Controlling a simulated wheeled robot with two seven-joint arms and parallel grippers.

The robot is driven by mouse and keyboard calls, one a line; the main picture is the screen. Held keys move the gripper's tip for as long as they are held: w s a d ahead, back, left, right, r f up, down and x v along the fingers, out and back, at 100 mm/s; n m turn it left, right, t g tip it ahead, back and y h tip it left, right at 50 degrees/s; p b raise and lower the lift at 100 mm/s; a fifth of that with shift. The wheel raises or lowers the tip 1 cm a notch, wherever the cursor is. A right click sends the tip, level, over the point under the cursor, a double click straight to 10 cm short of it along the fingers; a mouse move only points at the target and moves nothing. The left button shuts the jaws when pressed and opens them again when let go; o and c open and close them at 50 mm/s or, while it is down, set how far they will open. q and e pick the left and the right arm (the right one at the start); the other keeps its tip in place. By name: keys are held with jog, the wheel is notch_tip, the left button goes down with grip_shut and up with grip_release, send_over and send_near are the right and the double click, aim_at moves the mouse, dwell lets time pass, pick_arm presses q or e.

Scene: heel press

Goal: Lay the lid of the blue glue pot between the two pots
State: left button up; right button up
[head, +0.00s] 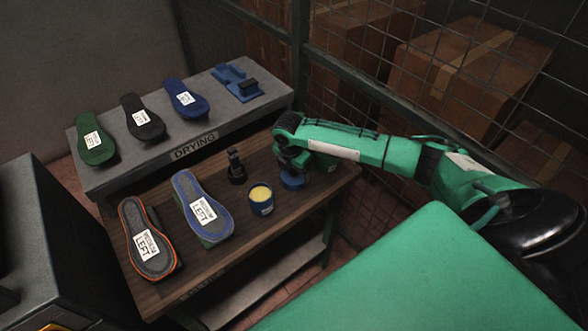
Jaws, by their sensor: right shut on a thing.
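An open glue pot (261,199) with a dark blue body, a white label and yellow glue stands on the wooden bench. Just right of it is a round blue piece (292,181), directly under my right gripper (293,169). The right gripper is shut on this blue piece, which looks like a lid. I cannot tell whether it rests on a pot or on the bench. A second pot is not clearly seen; my gripper and arm cover that spot. My left gripper is not in view.
A black tool (236,169) stands left of the open pot. Two soles marked LEFT (200,207) lie farther left. The grey drying shelf (215,137) behind holds several soles and a blue fixture (239,84). A wire mesh fence (350,75) stands behind my right arm.

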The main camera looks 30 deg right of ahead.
aim_at(291, 173)
jog(key=o, duration=0.7)
notch_tip(291, 173, up, 12)
jog(key=a+b, duration=0.1)
jog(key=b, duration=0.1)
jog(key=shift+s+a, duration=0.15)
jog(key=shift+s, duration=0.05)
